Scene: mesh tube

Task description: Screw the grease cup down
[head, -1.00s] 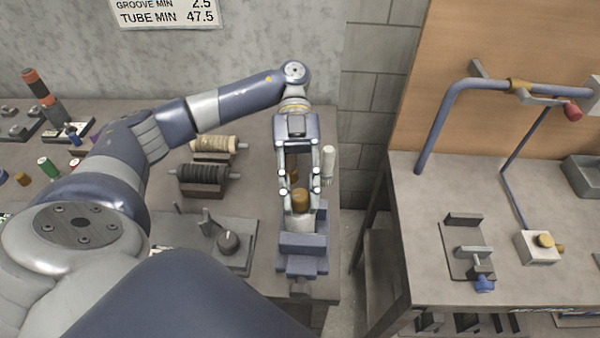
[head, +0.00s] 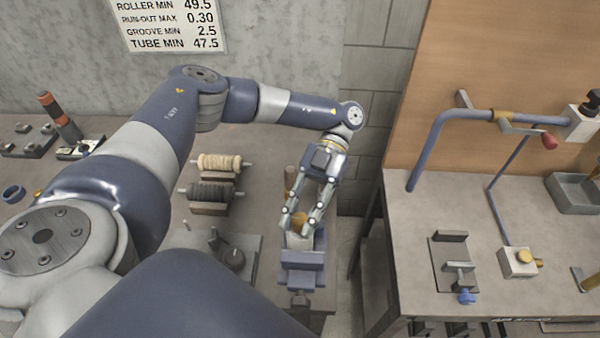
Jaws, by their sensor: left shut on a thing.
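The grease cup, a small brass-coloured cap (head: 300,218), sits on a pale body (head: 298,242). That body is held in a blue-grey vise (head: 302,262) near the front right of the left bench. My left gripper (head: 298,224) reaches it from behind and above, slanting from the upper right. Its fingers are shut on the grease cup and partly hide it. How far the cup is down on its thread cannot be seen. My right gripper is not in view.
Two rollers on stands (head: 213,192) and a plate with a dark knob (head: 231,258) lie left of the vise. A gap separates this bench from the right bench (head: 400,240), which holds a blue bent pipe (head: 432,135) and a white block with a brass knob (head: 518,262).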

